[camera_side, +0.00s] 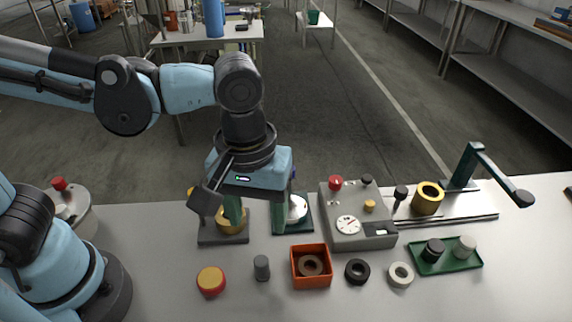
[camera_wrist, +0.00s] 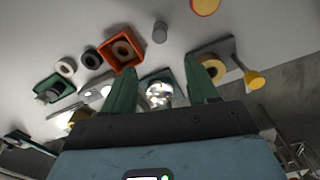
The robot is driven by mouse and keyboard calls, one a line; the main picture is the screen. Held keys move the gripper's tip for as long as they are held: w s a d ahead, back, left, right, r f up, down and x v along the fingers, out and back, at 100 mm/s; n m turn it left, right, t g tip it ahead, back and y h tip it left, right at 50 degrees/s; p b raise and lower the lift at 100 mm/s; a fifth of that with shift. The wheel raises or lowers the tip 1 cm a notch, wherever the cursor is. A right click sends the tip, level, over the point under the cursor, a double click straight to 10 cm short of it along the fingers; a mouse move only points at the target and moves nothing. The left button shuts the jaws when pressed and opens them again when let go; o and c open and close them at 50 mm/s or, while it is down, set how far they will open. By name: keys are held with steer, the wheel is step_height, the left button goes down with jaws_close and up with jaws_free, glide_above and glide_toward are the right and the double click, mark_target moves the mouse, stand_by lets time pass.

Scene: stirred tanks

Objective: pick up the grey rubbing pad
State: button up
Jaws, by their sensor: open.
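A small upright grey cylinder (camera_side: 261,267) stands alone on the table in front of my gripper; it looks the most like the grey rubbing pad, though I cannot be sure. It also shows in the wrist view (camera_wrist: 160,32), beyond the fingertips. A paler grey cylinder (camera_side: 465,247) stands on the green tray (camera_side: 425,263) at the right, beside a black one (camera_side: 433,250). My gripper (camera_side: 256,226) points down with its two green fingers apart, between the brass vessel and the silver vessel. In the wrist view nothing is between the fingers (camera_wrist: 161,66).
The brass vessel (camera_side: 231,222) on a grey base and the silver vessel (camera_side: 298,209) stand close to the fingers. An orange box (camera_side: 310,284) holds a brown ring. A red-and-yellow disc (camera_side: 211,281), black ring (camera_side: 357,271), white ring (camera_side: 400,274) and grey control box (camera_side: 350,240) surround the area.

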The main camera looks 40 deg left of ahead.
mark_target(260, 260)
steer(key=shift+s+d+f, duration=0.1)
steer(key=shift+f, duration=1.95)
steer(key=shift+s+d+f, duration=0.1)
steer(key=shift+s+f, duration=0.05)
steer(key=shift+f, duration=1.85)
steer(key=shift+s+d+f, duration=0.1)
steer(key=shift+f, duration=1.95)
jaws_close()
steer(key=shift+r, duration=0.15)
